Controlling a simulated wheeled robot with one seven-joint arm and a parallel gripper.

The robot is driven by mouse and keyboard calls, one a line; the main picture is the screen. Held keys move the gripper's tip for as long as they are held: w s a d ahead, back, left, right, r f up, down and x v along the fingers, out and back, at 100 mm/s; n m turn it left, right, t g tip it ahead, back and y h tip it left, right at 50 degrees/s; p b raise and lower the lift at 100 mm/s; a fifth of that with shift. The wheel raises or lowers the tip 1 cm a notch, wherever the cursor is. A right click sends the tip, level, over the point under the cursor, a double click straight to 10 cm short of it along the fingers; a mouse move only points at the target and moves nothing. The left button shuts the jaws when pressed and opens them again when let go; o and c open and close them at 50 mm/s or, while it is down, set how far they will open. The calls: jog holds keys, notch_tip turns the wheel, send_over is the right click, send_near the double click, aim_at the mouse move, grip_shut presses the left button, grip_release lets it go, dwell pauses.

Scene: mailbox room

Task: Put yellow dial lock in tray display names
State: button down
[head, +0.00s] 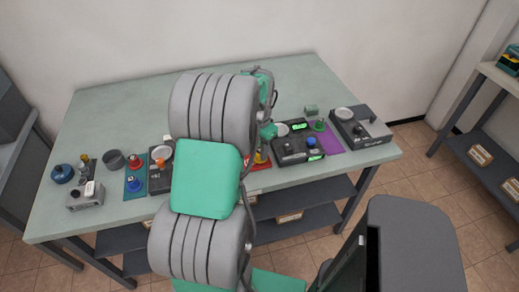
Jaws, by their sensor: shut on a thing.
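My arm fills the middle of the head view and hides much of the table's centre. My gripper (265,142) is partly hidden behind my arm, low over a red mat (265,165). A small yellow piece, which looks like the yellow dial lock (259,157), shows just below it, and the gripper appears shut on it. Its dial and full shape cannot be made out. To the right, a dark tray-like unit (289,150) has two lit green displays (300,127). The text on them is too small to read.
The green-grey table (110,110) is clear along its back. A purple mat (331,141) with a green piece and a dark grey scale-like unit (362,130) stand at right. A blue round pot (62,174), grey cup (113,160) and teal mat (134,172) stand at left.

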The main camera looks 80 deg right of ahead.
jog(key=shift+f+b, duration=0.3)
jog(key=shift+f, duration=0.25)
jog(key=c, duration=1)
grip_release()
jog(key=shift+o, duration=0.5)
jog(key=shift+o, duration=0.8)
jog(key=shift+r, duration=0.1)
jog(key=shift+r+p, duration=2.1)
jog(key=shift+r, duration=0.9)
